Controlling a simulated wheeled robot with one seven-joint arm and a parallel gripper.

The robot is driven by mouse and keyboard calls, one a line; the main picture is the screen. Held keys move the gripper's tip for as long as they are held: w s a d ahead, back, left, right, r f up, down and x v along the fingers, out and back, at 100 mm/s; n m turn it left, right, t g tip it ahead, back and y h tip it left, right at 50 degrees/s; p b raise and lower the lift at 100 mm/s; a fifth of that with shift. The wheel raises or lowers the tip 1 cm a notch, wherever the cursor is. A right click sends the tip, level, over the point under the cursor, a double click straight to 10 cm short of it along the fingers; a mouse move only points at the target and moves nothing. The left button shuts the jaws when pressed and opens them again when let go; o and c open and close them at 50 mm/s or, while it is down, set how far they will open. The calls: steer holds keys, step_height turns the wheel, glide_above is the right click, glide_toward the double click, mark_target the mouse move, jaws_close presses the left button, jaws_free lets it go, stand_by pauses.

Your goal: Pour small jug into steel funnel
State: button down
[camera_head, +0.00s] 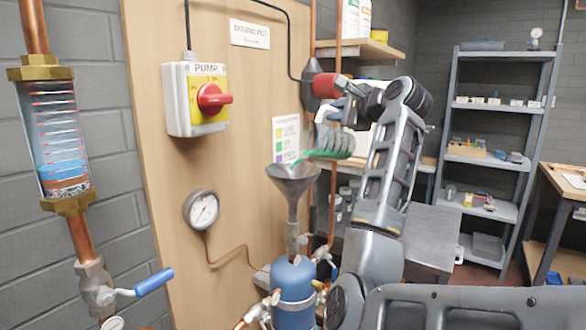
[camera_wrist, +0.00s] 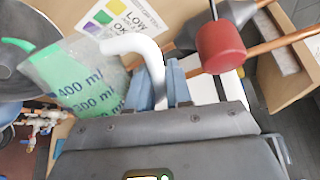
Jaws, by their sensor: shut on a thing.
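The small jug (camera_head: 332,141) is a clear measuring jug with green markings or contents and a white handle. In the head view it is tipped on its side, its green-tinted mouth end above the right rim of the steel funnel (camera_head: 293,182). In the wrist view the jug (camera_wrist: 75,75) shows "400 ml" and "300 ml" marks, and the funnel (camera_wrist: 10,85) is cut by the left edge. My gripper (camera_wrist: 165,85) is shut on the jug's white handle. A thin green streak lies over the funnel there; I cannot tell whether it is flowing liquid.
The funnel stands above a blue tank (camera_head: 292,280) with valves and copper pipes. A red-knobbed pump switch (camera_head: 197,98) and a gauge (camera_head: 202,210) are on the wooden panel.

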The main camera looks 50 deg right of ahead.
steer(key=shift+w+a+r+n+p, duration=0.25)
steer(key=shift+a+r+p, duration=0.05)
steer(key=shift+a, duration=0.25)
steer(key=shift+w+a+r+n+p, duration=0.2)
steer(key=shift+a+r+n+p, duration=0.1)
steer(key=shift+a, duration=0.2)
stand_by(0.5)
steer(key=shift+w+a+r+n+h+p, duration=0.25)
steer(key=shift+a+n+p, duration=0.1)
steer(key=shift+a+p, duration=0.1)
steer(key=shift+w+a+r+n+h+p, duration=0.15)
steer(key=shift+a+r+n+p, duration=0.15)
steer(key=shift+a, duration=0.15)
stand_by(1.1)
steer(key=shift+f, duration=0.1)
